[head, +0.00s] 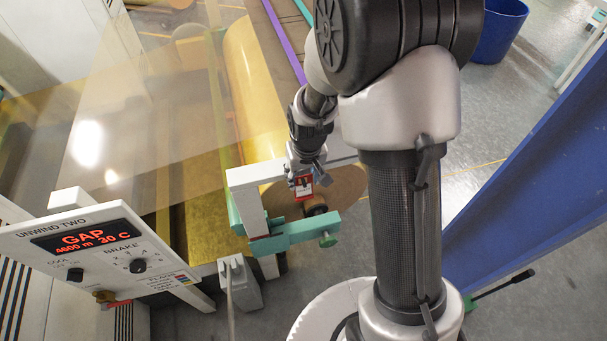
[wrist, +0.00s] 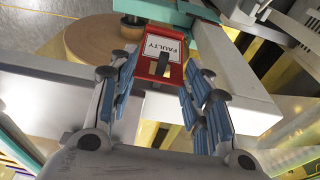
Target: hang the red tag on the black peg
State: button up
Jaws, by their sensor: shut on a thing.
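The red tag (head: 304,187) is at the end of my arm in the head view, in front of the white and teal frame. In the wrist view the red tag (wrist: 152,66) has a white label reading FAULTY. My gripper (wrist: 158,78) is shut on the tag, with its blue-padded fingers at the tag's two sides. It also shows in the head view (head: 304,170). A dark narrow shape (wrist: 162,65) shows on the tag below the label. I cannot tell if it is the black peg or an opening. I cannot make out the peg elsewhere.
A teal arm (head: 290,236) with a knob lies just below the tag in the head view. A brown disc (head: 346,184) and a golden roll (head: 252,85) are close by. The control panel (head: 105,255) stands left, a blue panel (head: 535,165) right.

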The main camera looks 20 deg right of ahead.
jog(key=o, duration=0.9)
jog(key=r, duration=0.4)
jog(key=s+r, duration=0.1)
jog(key=r, duration=0.3)
jog(key=s+r, duration=0.1)
jog(key=r, duration=0.2)
jog(key=shift+s+r, duration=0.1)
jog(key=shift+r, duration=0.3)
jog(key=s+r, duration=0.4)
jog(key=s, duration=0.2)
jog(key=s+r+t, duration=0.1)
jog(key=s+r, duration=0.3)
jog(key=s, duration=0.3)
jog(key=s+r+t, duration=0.1)
jog(key=s+r, duration=0.3)
jog(key=s, duration=0.3)
jog(key=shift+s+r, duration=0.25)
